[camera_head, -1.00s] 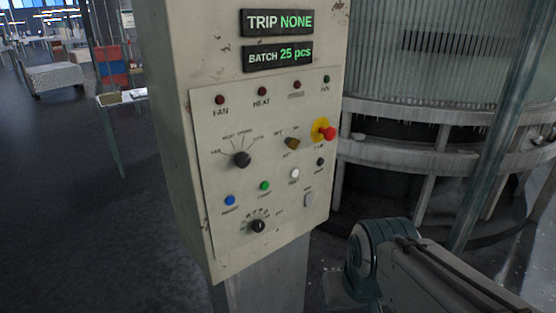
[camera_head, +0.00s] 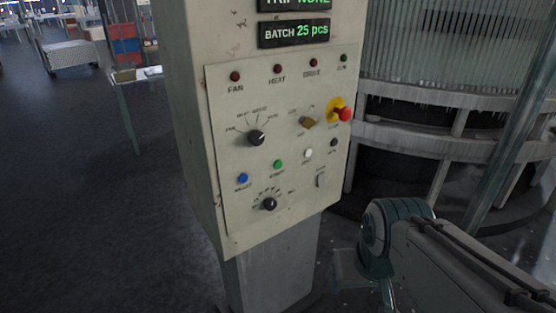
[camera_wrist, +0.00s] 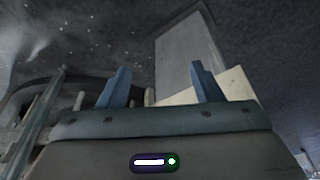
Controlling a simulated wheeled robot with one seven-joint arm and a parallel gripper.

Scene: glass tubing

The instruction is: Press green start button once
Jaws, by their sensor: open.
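The green button (camera_head: 278,164) is a small round button on the beige control panel (camera_head: 235,110), right of a blue button (camera_head: 243,178) and left of a white one (camera_head: 308,153). The label under it is too blurred to read surely. My arm shows in the head view at the lower right, below and right of the panel; the fingers are not clear there. In the wrist view my gripper (camera_wrist: 160,88) has two blue fingers spread apart with nothing between them. The grey pedestal (camera_wrist: 188,55) and a beige edge of the cabinet show beyond the fingers. The green button is not seen in the wrist view.
The panel also carries a red knob on a yellow collar (camera_head: 344,114), a black selector (camera_head: 256,138), a lower black dial (camera_head: 269,203) and a yellow-brown switch (camera_head: 308,122). A round glass-walled machine (camera_head: 430,60) stands behind at right. Open floor (camera_head: 110,230) lies at left.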

